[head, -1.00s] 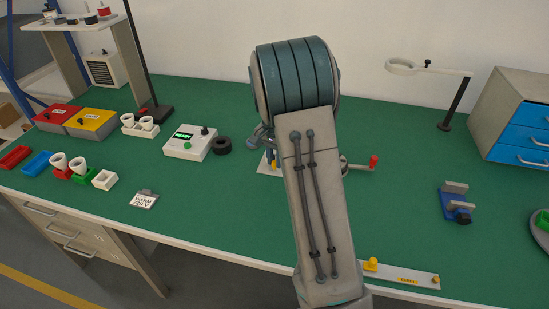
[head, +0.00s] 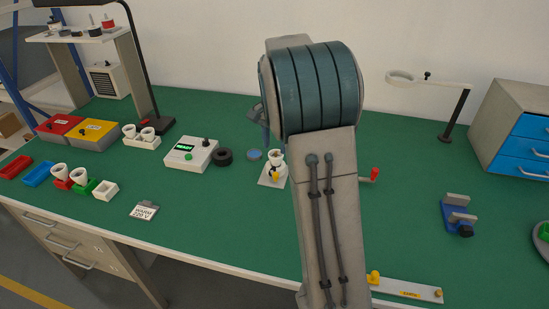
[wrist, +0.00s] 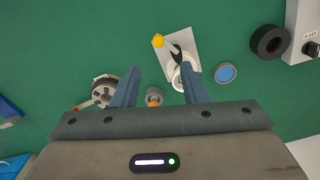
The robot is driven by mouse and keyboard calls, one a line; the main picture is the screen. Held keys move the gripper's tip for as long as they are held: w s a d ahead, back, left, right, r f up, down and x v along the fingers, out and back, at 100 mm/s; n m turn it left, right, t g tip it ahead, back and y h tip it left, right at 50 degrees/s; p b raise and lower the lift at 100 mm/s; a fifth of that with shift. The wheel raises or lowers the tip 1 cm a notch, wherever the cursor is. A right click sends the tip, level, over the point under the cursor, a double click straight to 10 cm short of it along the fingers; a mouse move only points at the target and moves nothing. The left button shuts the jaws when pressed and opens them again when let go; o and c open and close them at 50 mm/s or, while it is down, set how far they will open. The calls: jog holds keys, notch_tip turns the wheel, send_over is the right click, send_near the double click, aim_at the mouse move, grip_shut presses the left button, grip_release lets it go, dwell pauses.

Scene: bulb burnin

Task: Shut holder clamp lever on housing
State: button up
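The housing holder, a pale plate (wrist: 167,60), lies on the green bench in the wrist view. It bears a yellow knob (wrist: 157,41), a black curved clamp part (wrist: 176,51) and a white round housing (wrist: 185,74). Which part is the clamp lever, and whether it is shut, I cannot tell. In the head view the plate (head: 266,182) shows left of my arm, with the white housing (head: 276,158) upright on it and the yellow knob (head: 275,176). My gripper (wrist: 159,68) is open above the bench; its right finger partly overlaps the housing. The fingertips are mostly hidden in the head view.
A grey round device (wrist: 104,87) with a red-tipped crank is left of the fingers. A small grey and orange part (wrist: 153,97) shows between them. A blue disc (wrist: 226,73), a black ring (wrist: 269,41) and a tester box (head: 190,154) are near the holder. Bench front is mostly clear.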

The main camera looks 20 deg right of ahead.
jog(key=shift+r, duration=1.65)
jog(key=s+a+n+t, duration=0.1)
jog(key=s+a+n, duration=0.1)
jog(key=s, duration=0.7)
jog(key=s+a+f+n+t, duration=0.1)
jog(key=s+a+n, duration=0.2)
jog(key=s, duration=0.6)
jog(key=s+a+n, duration=0.3)
jog(key=s+n, duration=0.1)
jog(key=s, duration=0.4)
jog(key=shift+s+f+n+t, duration=0.15)
jog(key=shift+s+n+t, duration=0.25)
jog(key=shift+a, duration=0.1)
